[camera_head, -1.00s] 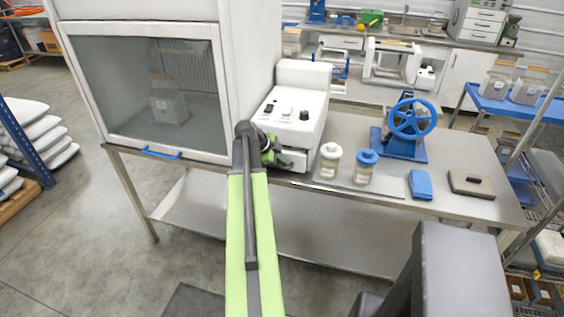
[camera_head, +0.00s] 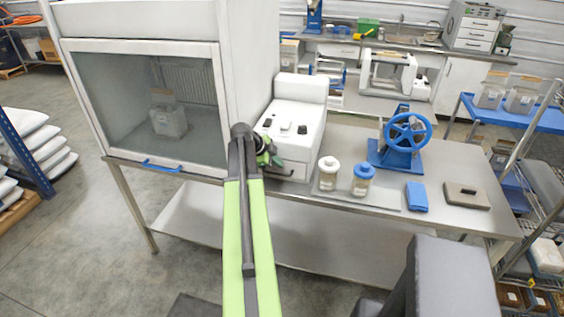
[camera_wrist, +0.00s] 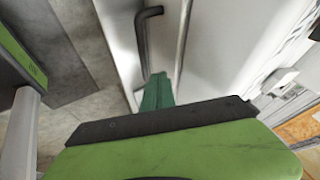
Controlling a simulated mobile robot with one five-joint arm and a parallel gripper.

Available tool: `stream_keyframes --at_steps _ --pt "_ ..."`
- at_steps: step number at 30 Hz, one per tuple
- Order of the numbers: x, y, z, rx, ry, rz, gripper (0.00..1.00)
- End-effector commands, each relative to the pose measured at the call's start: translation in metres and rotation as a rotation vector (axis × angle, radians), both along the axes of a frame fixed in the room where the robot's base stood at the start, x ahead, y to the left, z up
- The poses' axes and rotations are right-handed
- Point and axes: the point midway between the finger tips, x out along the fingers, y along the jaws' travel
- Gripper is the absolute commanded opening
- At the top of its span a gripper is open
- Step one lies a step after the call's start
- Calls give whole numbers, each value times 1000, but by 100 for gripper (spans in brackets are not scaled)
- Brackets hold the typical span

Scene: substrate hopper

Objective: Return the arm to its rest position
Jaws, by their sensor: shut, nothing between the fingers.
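My arm reaches forward over the floor in the head view, its green link extended toward the steel bench. My gripper (camera_head: 275,160) is at the far end of the arm, in front of the white machine (camera_head: 296,120) on the bench. In the wrist view the green fingers (camera_wrist: 158,92) are shut together with nothing between them. A dark bent handle (camera_wrist: 143,40) on a pale surface lies just beyond the fingertips; I cannot tell whether they touch it. The gripper is partly hidden by the arm's wrist in the head view.
A glass-fronted cabinet (camera_head: 145,100) with a blue handle stands left of the arm. Two jars (camera_head: 329,172), a blue hand-wheel device (camera_head: 403,140), a blue block (camera_head: 416,196) and a dark flat block (camera_head: 467,196) sit right on the bench. Open floor lies at the lower left.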

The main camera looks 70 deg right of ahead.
Motion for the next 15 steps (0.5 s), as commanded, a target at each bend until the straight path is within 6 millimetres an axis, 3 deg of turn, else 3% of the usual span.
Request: stream_keyframes --at_steps 1,5,15 --pt "3 9 21 2 0 2 0" --pt "9 24 40 4 -2 -1 0" --pt "13 30 41 8 -1 -3 0"
